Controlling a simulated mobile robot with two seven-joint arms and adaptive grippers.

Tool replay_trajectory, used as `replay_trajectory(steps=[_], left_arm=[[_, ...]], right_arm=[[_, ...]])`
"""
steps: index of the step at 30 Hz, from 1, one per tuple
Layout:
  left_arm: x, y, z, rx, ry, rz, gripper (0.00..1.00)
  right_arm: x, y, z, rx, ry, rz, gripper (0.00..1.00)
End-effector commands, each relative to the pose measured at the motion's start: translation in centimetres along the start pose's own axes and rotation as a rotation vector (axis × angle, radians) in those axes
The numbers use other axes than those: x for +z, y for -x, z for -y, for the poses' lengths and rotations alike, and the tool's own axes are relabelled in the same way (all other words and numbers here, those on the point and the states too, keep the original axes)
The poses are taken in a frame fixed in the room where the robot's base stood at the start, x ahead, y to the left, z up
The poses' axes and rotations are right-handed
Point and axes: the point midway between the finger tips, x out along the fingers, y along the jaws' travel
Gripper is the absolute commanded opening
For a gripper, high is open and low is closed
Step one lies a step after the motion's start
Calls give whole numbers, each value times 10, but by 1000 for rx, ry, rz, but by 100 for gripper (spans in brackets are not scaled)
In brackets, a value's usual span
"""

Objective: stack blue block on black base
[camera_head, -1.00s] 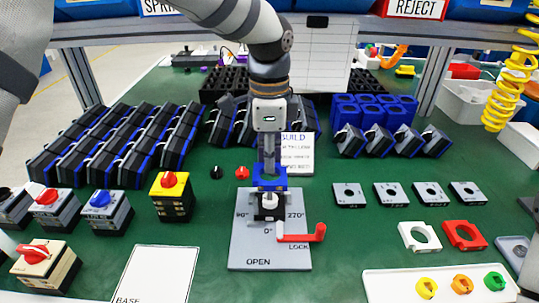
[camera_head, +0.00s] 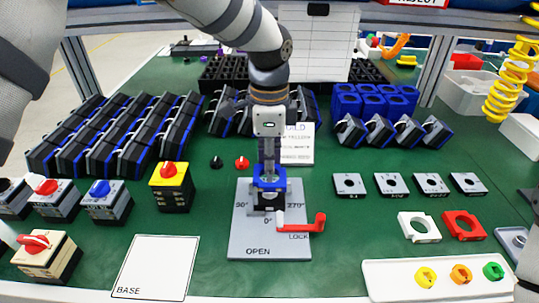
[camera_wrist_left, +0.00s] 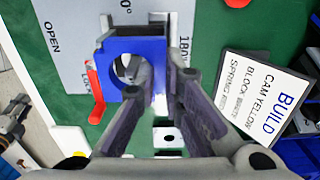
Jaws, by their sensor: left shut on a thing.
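The blue block (camera_head: 270,183) is a square piece with a round hole, over the grey fixture plate (camera_head: 245,225). My left gripper (camera_head: 268,168) points down and is shut on its rear edge. The black base (camera_head: 268,201) is directly under the block, mostly covered by it. I cannot tell whether the block is fully seated. In the left wrist view the blue block (camera_wrist_left: 135,62) lies between and beyond the fingers (camera_wrist_left: 160,88), with a pale post showing through its hole. My right gripper is not in view.
A red lever (camera_head: 305,225) is at the plate's front right. A yellow block with a red knob (camera_head: 170,187) stands to the left. Grey square plates (camera_head: 350,186) lie to the right. A BASE card (camera_head: 155,268) lies at front left.

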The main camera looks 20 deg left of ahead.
Motion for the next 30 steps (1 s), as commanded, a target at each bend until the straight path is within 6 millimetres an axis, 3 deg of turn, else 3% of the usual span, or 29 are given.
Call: replay_trajectory(steps=[1,3,5,24,26,30], left_arm=[[0,-2,0,1,0,1,0],[0,-2,0,0,0,1,20],[0,-2,0,1,0,1,32],[0,0,-1,3,-1,1,32],[0,6,0,1,-1,0,32],[0,41,1,-4,-1,-1,32]], right_arm=[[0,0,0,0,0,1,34],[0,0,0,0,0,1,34],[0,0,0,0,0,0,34],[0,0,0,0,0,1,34],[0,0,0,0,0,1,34],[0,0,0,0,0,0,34]])
